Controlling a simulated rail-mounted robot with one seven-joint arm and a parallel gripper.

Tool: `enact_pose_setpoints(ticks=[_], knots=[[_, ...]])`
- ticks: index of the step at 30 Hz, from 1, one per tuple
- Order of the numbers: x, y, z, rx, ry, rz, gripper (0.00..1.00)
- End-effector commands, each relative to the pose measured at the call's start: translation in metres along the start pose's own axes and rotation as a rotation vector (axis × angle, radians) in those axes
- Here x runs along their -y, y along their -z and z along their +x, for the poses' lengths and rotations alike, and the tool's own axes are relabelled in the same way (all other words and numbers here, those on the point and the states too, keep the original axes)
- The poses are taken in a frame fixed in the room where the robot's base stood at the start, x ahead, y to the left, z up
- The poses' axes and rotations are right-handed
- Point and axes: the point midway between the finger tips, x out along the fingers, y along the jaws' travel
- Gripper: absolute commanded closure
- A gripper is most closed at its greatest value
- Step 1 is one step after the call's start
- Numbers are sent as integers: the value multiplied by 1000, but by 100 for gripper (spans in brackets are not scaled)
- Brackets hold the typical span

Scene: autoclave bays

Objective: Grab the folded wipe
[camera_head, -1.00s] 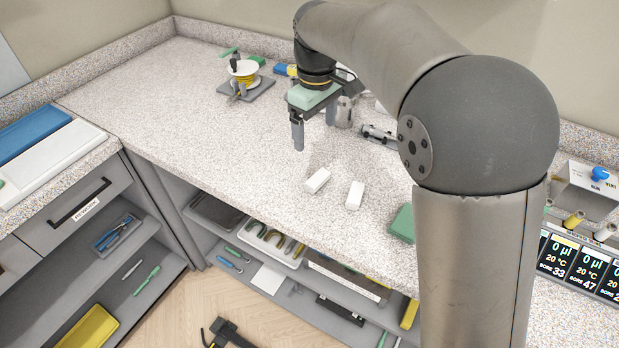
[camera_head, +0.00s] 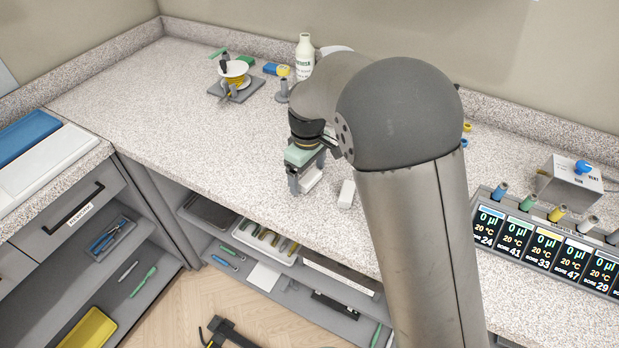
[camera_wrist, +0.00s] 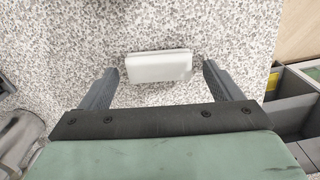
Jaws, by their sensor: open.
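Two small white blocks lie on the speckled counter, and I cannot tell for sure which is the folded wipe. One white block (camera_head: 311,179) is at my gripper (camera_head: 306,174) in the head view, partly hidden by it. In the wrist view a white block (camera_wrist: 158,66) lies crosswise between the tips of my open gripper (camera_wrist: 161,72), with a gap at each end. Nothing is held. The other white block (camera_head: 346,194) lies apart, to the right in the head view, partly beside my arm.
The counter's front edge is close, with open shelves of tools (camera_head: 265,240) below. A wire spool on a stand (camera_head: 235,80) and a white bottle (camera_head: 304,57) stand farther back. A metal cylinder (camera_wrist: 20,135) is at the wrist view's lower left. Displays (camera_head: 545,240) stand right.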

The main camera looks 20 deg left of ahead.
Motion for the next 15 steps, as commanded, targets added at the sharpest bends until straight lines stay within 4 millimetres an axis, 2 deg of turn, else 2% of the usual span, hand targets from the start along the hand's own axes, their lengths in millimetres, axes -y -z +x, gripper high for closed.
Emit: enact_pose_setpoints(ticks=[5,6,11,15], knots=[[0,0,1,-1,-1,0,15],[0,0,0,-1,-1,0,17],[0,0,0,-1,-1,0,62],[0,0,0,0,-1,1,62]])
